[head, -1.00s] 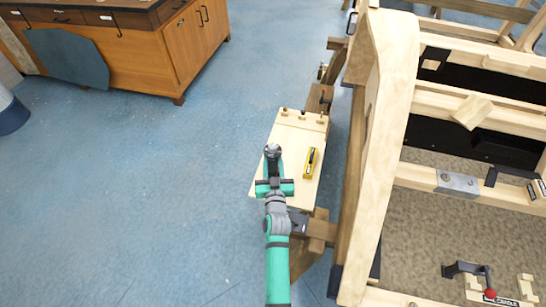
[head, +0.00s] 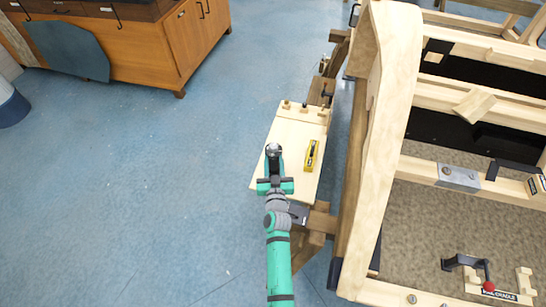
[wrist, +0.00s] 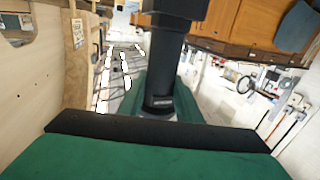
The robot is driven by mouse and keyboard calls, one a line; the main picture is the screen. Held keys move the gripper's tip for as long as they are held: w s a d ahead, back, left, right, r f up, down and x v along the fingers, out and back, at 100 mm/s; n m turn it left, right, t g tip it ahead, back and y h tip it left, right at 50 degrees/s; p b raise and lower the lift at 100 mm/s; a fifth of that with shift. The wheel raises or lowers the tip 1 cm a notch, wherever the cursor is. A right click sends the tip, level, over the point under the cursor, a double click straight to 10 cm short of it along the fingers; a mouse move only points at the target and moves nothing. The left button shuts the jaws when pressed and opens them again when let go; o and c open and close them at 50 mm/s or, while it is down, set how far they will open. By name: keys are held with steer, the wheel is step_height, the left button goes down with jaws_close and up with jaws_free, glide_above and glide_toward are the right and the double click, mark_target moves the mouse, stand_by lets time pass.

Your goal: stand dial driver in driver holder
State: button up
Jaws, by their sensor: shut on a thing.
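My gripper (head: 273,150) is over the left part of a pale wooden board in the head view, seen from behind and above. Its jaws are hidden under the wrist. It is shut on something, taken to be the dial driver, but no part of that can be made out. A wooden strip with several small upright pegs or handles (head: 304,107) runs along the board's far edge; it may be the driver holder, but this is too small to tell. The wrist view shows a dark cylinder and green housing, with no clear jaws or driver.
A yellow tool (head: 311,155) lies on the board (head: 300,185), right of my gripper. A large wooden frame (head: 385,150) stands close on the right. A wooden cabinet (head: 150,50) stands at the back left. The blue floor on the left is clear.

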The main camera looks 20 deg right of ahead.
steer(key=shift+d, duration=0.15)
steer(key=shift+a+f, duration=0.1)
steer(key=shift+a, duration=0.1)
stand_by(0.3)
steer(key=shift+w+f, duration=0.1)
steer(key=shift+f, duration=0.35)
stand_by(0.3)
steer(key=o, duration=1.3)
steer(key=shift+d+f, duration=0.15)
steer(key=shift+s, duration=0.25)
